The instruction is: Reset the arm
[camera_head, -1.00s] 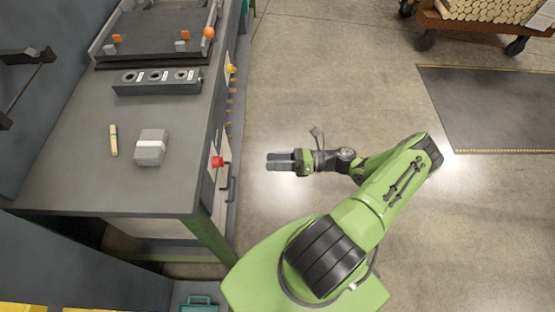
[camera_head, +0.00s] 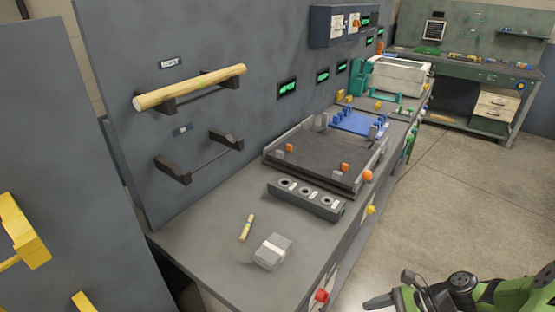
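My green arm (camera_head: 490,292) shows at the bottom right, over the floor beside the bench. My gripper (camera_head: 380,301) is at the bottom edge, pointing left toward the bench. Its dark fingers are seen edge-on, so I cannot tell whether it is open or shut. No object shows at its tips. Most of the arm is cut off below the frame.
The grey bench (camera_head: 205,255) holds a grey block (camera_head: 273,252), a small wooden piece (camera_head: 246,228), a three-hole block (camera_head: 306,199) and a dark tray (camera_head: 315,158). A wooden rod (camera_head: 190,88) rests on wall brackets. Open floor (camera_head: 440,200) lies right of the bench.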

